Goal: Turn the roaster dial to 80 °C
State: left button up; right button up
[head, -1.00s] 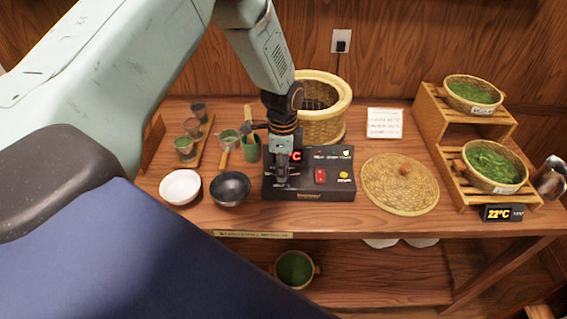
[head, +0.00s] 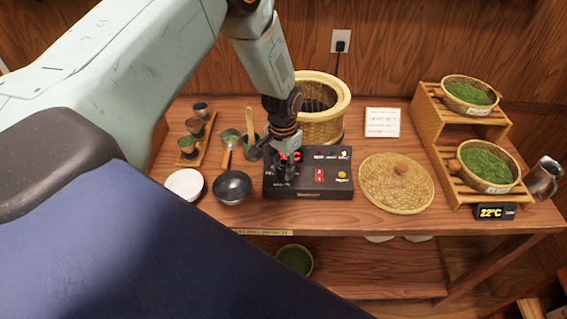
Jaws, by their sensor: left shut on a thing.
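The black roaster control box (head: 310,190) lies on the table in front of the woven roaster basket (head: 325,122). It has a red switch (head: 319,175), a yellow button (head: 341,174) and a red display (head: 296,156) that is partly covered, so its reading cannot be made out. My left gripper (head: 284,176) points down at the left part of the box. It is shut on the dial there, which the fingers hide. The dial's setting cannot be seen. My right gripper is not in view.
A white bowl (head: 184,184) and black bowl (head: 231,187) stand left of the box. A woven lid (head: 397,183) lies at its right. A tiered stand (head: 437,137) holds leaf baskets, with a 22°C display (head: 495,212) before it. A white card (head: 382,122) stands behind.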

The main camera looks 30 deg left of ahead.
aim_at(283, 171)
pick_arm(q)
jog(key=n+p, duration=0.1)
jog(key=n, duration=0.3)
jog(key=shift+s+n, duration=0.1)
jog(key=shift+n, duration=0.2)
jog(key=shift+s+n+p, duration=0.1)
jog(key=shift+n+p, duration=0.7)
jog(key=shift+n, duration=1.1)
jog(key=o, duration=1.2)
jog(key=shift+c, duration=0.2)
notch_tip(283, 171, up, 12)
